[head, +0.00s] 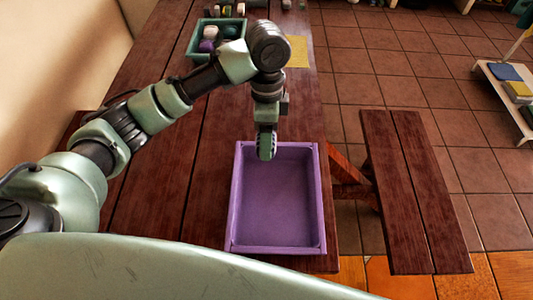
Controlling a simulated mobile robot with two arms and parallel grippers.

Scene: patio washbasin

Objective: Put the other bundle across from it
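No thing that I can clearly tell as a bundle shows in the head view. A purple tray (233,205) stands on the wooden table, and its visible floor is bare. My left gripper (267,155) points down over the tray's far wall, near its middle. Its fingers are seen from above and too small to tell whether they are open or hold anything. A green crate (193,50) at the far left holds several small rounded things, white, purple and green, partly behind my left arm. My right gripper is not in view.
The wooden table (215,120) is clear left of the tray. A yellow sheet (297,52) lies near its far right. A bench (415,190) stands to the right. A white shelf (505,100) with folded things is at the far right. Small items stand at the back.

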